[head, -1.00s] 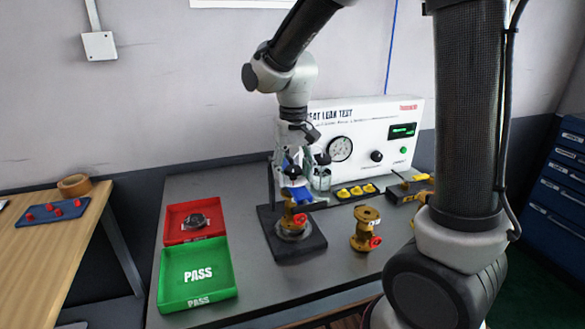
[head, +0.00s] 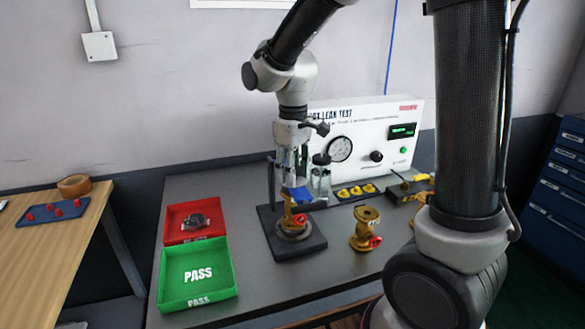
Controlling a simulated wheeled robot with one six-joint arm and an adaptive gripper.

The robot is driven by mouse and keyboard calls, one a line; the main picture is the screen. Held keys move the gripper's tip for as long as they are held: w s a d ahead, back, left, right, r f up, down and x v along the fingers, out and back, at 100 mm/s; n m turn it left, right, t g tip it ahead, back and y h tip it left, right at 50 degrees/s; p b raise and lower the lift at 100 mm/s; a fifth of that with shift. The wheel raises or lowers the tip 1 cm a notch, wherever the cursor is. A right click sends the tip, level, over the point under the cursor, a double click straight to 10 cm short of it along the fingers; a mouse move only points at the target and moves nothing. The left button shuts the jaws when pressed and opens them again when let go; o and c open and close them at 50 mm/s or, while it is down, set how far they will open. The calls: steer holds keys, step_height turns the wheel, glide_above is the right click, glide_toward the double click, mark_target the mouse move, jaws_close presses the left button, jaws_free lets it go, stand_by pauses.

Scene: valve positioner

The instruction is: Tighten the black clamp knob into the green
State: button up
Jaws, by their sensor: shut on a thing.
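My gripper (head: 293,178) points down over the clamp stand (head: 320,241) on the grey bench. It is shut on the black clamp knob, which its fingers hide. A blue clamp part (head: 299,195) sits just below the fingers, above a brass valve (head: 291,213) with a red side fitting. The valve stands upright on a round metal seat on the dark base plate. I cannot make out any green mark on the clamp.
The leak tester (head: 362,120) with gauge (head: 340,148) stands behind. A pale upright piece with a black top (head: 321,172) is close right of my gripper. A second brass valve (head: 366,225) stands right. A red tray (head: 194,237) and green PASS tray (head: 171,291) lie left.

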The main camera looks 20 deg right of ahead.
steer(key=m, duration=0.6)
steer(key=shift+s+f, duration=0.15)
steer(key=shift+f, duration=0.05)
jaws_close()
steer(key=m, duration=0.3)
steer(key=shift+m, duration=0.3)
steer(key=m, duration=0.4)
steer(key=shift+f, duration=0.1)
steer(key=o, duration=1.2)
jaws_free()
